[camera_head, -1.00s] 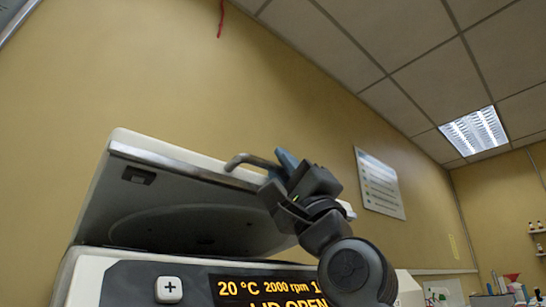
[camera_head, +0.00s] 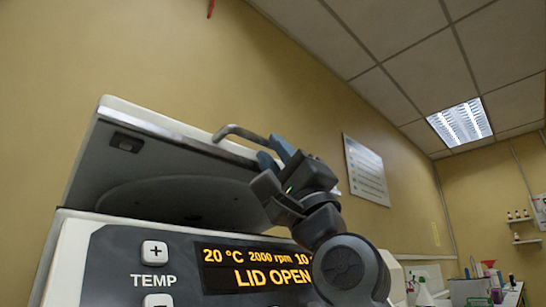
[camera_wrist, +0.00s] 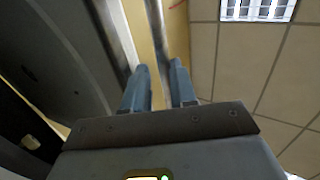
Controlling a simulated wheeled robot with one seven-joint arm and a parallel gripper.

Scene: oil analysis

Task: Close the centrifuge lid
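The centrifuge (camera_head: 75,265) fills the lower left of the head view, and its display (camera_head: 255,268) reads LID OPEN. Its lid (camera_head: 165,160) is raised, with the dark underside showing. A grey bar handle (camera_head: 240,131) sticks out from the lid's front edge. My gripper (camera_head: 275,153) is at the right end of this handle, with its blue fingers pointing up and left. In the wrist view the two fingers (camera_wrist: 158,85) stand apart, and the handle bar (camera_wrist: 156,35) runs down toward the gap between them. I cannot tell whether either finger touches it.
The centrifuge's front panel has a plus button (camera_head: 155,251) below the lid. A framed notice (camera_head: 366,170) hangs on the yellow wall behind. A bench with several small items (camera_head: 490,285) is far off at the lower right. The space above the lid is clear.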

